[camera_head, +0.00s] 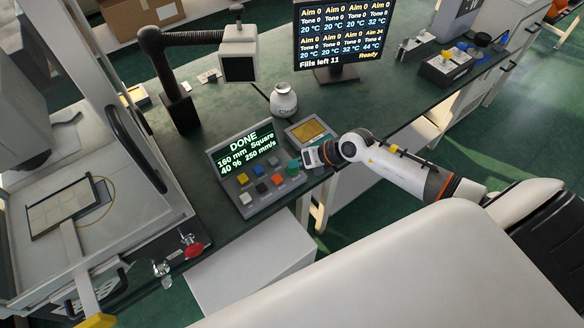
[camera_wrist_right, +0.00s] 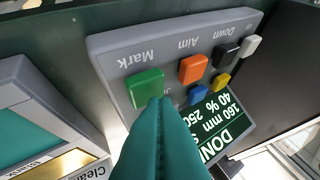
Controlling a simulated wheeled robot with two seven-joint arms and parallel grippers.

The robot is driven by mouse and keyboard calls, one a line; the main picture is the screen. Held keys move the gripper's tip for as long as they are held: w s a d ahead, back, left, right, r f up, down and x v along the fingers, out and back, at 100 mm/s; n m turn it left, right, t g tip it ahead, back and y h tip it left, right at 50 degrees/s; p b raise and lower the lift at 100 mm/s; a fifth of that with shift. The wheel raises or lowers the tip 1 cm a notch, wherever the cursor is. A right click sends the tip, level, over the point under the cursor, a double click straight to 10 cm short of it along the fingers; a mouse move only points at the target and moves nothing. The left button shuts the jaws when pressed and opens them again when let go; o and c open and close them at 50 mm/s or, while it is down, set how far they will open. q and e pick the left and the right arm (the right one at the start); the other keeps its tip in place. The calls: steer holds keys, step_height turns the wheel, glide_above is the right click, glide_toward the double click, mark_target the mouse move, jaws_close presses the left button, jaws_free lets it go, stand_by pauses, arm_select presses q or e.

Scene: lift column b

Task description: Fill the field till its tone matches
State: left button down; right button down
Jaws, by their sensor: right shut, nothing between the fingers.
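The control panel (camera_head: 247,200) stands on the bench; its screen (camera_head: 246,153) reads DONE, 160 mm, Square, 40 %, 250 mm/s. My right gripper (camera_head: 313,156) is at the panel's right end. In the wrist view its teal fingers (camera_wrist_right: 160,102) are shut and empty, tips at the green Mark button (camera_wrist_right: 145,88); I cannot tell whether they touch it. The orange Aim button (camera_wrist_right: 192,69) is beside it. The monitor (camera_head: 342,37) shows mostly Aim 0, Tone 0; one cell reads Aim 24, Tone 4, 44 °C. It adds Fills left 11, Ready. A gridded plate (camera_head: 60,208) lies inside the machine at left. My left gripper is out of view.
A yellow-topped pad (camera_head: 308,130) lies close behind my right gripper. A white bottle (camera_head: 284,103) stands behind the panel, and a dark jointed arm with a boxy head (camera_head: 239,56) rises behind it. A red knob (camera_head: 192,246) is at the bench's front edge.

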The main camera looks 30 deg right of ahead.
mark_target(297, 170)
steer(key=shift+f, duration=0.45)
stand_by(0.9)
steer(key=shift+r+p, duration=0.7)
steer(key=shift+r, duration=0.2)
step_height(297, 170, up, 5)
steer(key=p, duration=0.5)
stand_by(1.3)
